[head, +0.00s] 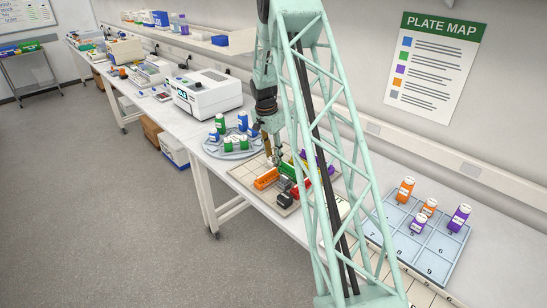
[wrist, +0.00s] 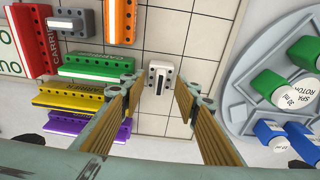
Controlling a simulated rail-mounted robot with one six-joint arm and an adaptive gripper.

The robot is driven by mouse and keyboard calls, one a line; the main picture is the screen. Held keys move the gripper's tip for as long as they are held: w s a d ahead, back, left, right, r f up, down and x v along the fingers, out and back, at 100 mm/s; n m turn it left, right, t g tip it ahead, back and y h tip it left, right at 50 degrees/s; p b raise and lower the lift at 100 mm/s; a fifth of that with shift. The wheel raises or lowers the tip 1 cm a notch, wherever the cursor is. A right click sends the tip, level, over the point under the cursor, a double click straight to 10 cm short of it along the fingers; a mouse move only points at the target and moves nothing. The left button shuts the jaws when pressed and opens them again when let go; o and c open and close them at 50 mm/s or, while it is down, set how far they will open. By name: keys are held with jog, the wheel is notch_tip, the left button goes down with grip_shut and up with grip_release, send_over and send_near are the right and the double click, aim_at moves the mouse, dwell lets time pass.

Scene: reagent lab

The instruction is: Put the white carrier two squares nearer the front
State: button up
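The white carrier (wrist: 159,78) is a small block with dark holes and a raised ridge. In the wrist view it sits on the light gridded board (wrist: 160,125), apart from the other carriers. My gripper (wrist: 157,93) is open, its two fingers on either side of the carrier in the picture, with nothing held. Whether the fingers are down at its height cannot be told. In the head view my gripper (head: 277,158) is over the board (head: 244,172), and I cannot make out the white carrier there.
Left of the white carrier stand green (wrist: 93,66), yellow (wrist: 70,96), purple (wrist: 72,122), orange (wrist: 120,22) and red (wrist: 33,38) carriers, plus a dark one with a pale top (wrist: 67,22). A round grey rack (wrist: 245,85) with bottles is close on the right. Squares above the carrier are bare.

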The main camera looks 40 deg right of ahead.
aim_at(271, 156)
notch_tip(271, 156, up, 11)
jog(key=a, duration=0.1)
jog(key=shift+a, duration=0.35)
jog(key=shift+s, duration=0.1)
dwell(0.6)
jog(key=s+a+r+n+t, duration=0.1)
jog(key=s+a+r+n, duration=0.2)
jog(key=s+a+r, duration=0.45)
jog(key=s+a+r+n, duration=0.2)
jog(key=s+a+r, duration=0.2)
jog(key=a+r, duration=0.7)
jog(key=s+a+r+n+t, duration=0.1)
jog(key=s+a+r+n, duration=0.2)
jog(key=s+a+r, duration=0.45)
jog(key=s+a+r+n+t+y, duration=0.1)
jog(key=s+a+r+n, duration=0.45)
jog(key=s+a, duration=0.8)
jog(key=s+a+f+n, duration=0.1)
jog(key=s+a+n, duration=0.1)
jog(key=s, duration=0.7)
jog(key=s+a+f+n, duration=0.1)
jog(key=s+a, duration=0.3)
jog(key=s, duration=0.5)
jog(key=shift+n+t+y, duration=0.4)
jog(key=shift+n, duration=0.05)
